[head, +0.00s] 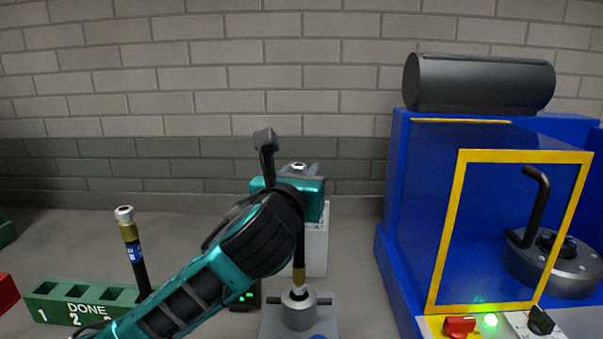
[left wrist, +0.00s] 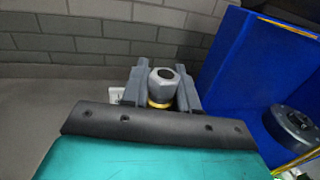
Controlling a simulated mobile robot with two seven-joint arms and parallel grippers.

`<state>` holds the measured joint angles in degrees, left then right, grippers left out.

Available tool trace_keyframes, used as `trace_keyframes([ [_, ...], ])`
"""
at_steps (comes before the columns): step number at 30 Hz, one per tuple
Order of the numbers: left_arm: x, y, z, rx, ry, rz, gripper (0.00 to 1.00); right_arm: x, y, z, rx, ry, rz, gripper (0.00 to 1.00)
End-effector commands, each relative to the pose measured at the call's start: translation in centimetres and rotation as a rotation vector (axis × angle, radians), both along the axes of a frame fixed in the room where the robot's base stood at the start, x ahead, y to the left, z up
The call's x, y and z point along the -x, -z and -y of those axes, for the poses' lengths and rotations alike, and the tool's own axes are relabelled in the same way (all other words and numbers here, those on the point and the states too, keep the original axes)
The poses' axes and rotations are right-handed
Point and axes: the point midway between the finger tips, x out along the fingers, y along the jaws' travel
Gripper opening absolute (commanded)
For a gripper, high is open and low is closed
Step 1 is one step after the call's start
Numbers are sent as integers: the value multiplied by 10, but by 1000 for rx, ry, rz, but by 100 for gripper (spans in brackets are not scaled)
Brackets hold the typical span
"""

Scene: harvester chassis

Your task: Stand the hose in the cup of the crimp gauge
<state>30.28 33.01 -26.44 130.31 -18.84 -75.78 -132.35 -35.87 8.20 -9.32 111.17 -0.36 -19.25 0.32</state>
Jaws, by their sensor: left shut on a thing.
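The crimp gauge (head: 299,313) is a grey cup with side arms on a grey base, straight below the hose. The hose's lower silver fitting is at the cup's mouth; how deep it sits I cannot tell. My right gripper is not in view.
A green DONE rack (head: 85,308) stands at the left with another hose (head: 131,246) upright in it. A black device (head: 246,298) with green lights and a white block (head: 316,248) are beside and behind the gauge. A blue machine (head: 402,220) with a yellow-framed door fills the right.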

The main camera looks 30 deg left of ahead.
Motion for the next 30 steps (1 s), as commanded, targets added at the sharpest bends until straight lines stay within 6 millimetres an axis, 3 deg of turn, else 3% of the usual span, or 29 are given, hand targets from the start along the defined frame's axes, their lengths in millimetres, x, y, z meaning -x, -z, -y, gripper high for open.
trace_keyframes([
  [30, 0, 36, 0, -2, 0, 3, 0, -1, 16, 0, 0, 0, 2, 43],
])
